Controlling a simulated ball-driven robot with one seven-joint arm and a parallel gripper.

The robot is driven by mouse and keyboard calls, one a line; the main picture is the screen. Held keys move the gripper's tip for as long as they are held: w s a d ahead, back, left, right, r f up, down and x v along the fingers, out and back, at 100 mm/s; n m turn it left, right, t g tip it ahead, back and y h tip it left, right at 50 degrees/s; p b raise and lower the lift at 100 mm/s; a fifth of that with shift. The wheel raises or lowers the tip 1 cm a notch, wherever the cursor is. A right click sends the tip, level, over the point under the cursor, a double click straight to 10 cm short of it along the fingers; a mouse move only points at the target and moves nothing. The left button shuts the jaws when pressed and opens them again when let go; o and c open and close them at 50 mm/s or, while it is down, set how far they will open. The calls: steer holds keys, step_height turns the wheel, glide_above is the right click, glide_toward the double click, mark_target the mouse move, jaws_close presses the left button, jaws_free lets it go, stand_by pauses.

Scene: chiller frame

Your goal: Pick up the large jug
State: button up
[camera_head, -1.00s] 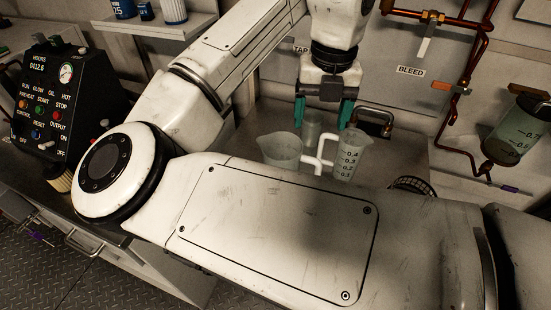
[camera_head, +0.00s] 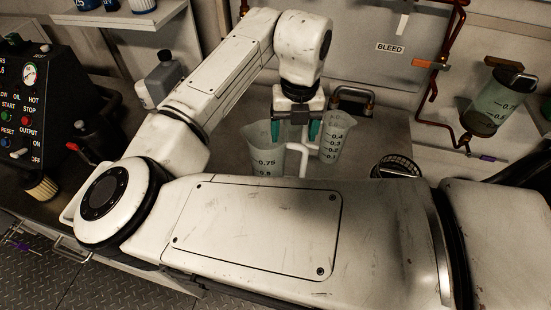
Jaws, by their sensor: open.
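The large jug (camera_head: 262,160) is a translucent, wide-mouthed measuring jug with marks such as 0.75. It stands on the counter, its lower part hidden behind my arm. A narrower translucent jug (camera_head: 334,145) with finer marks stands to its right. White handle-like parts (camera_head: 301,146) show between the two; I cannot tell which jug each belongs to. My gripper (camera_head: 296,131) points down with its teal fingers apart. Its left finger overlaps the large jug's rim in the picture and its right finger is close to the narrower jug. I cannot tell whether either touches.
A wire-mesh strainer (camera_head: 395,167) lies to the right on the counter. A graduated container (camera_head: 497,103) is on the right wall, near copper pipes (camera_head: 441,85). A grey bottle (camera_head: 163,78) and a control box (camera_head: 25,105) stand at left. Bare counter (camera_head: 375,130) shows right of the jugs.

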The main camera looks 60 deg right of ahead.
steer(key=shift+f, duration=0.45)
jaws_close()
stand_by(0.4)
